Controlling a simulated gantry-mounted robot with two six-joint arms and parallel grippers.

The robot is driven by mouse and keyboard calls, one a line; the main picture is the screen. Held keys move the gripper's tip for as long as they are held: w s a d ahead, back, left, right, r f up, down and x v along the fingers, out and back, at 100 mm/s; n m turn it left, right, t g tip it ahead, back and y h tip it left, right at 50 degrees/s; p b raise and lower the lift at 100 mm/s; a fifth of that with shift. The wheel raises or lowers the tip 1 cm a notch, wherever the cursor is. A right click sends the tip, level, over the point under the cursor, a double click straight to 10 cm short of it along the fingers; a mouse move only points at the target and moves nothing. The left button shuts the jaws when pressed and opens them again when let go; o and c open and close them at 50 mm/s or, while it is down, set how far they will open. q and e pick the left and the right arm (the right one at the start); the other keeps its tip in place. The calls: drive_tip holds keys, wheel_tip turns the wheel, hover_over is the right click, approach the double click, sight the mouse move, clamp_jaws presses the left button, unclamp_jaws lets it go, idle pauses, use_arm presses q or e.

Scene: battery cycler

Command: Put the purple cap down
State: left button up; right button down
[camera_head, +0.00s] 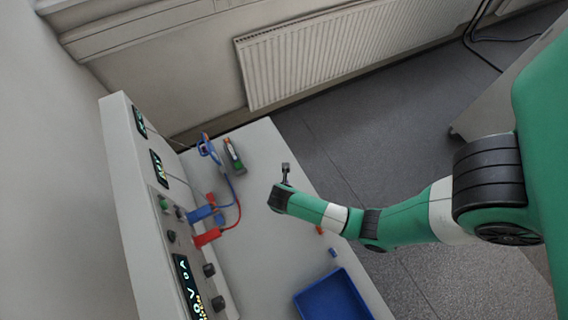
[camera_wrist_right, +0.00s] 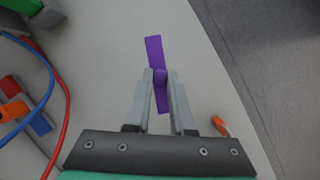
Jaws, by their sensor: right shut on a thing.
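My right gripper (camera_head: 286,170) is over the white table in the head view, its arm coming in from the right. In the right wrist view the gripper (camera_wrist_right: 163,76) is shut on the purple cap (camera_wrist_right: 154,50), a long narrow purple piece with a rounded part between the fingertips. One end of it sticks out beyond the fingers and the other shows between them. Whether it touches the table cannot be told. I cannot make out the cap in the head view. My left gripper is not in view.
A white cycler panel with displays (camera_head: 157,168) stands along the table's left side. Red (camera_head: 207,237) and blue (camera_head: 200,213) plugs with cables stick out from it. A grey holder (camera_head: 233,157) stands near the far end. A blue tray (camera_head: 318,301) is at the front; an orange piece (camera_wrist_right: 220,125) lies nearby.

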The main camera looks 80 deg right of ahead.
drive_tip(key=shift+w+d+f, duration=0.3)
drive_tip(key=shift+d+f, duration=0.05)
drive_tip(key=shift+f, duration=0.2)
drive_tip(key=shift+w+d+f, duration=0.3)
drive_tip(key=shift+f, duration=0.2)
drive_tip(key=shift+w+d+f+b, duration=0.1)
drive_tip(key=shift+f+b, duration=0.7)
drive_tip(key=shift+f, duration=1)
drive_tip(key=shift+f, duration=0.1)
drive_tip(key=shift+f, duration=0.1)
drive_tip(key=c, duration=0.8)
unclamp_jaws()
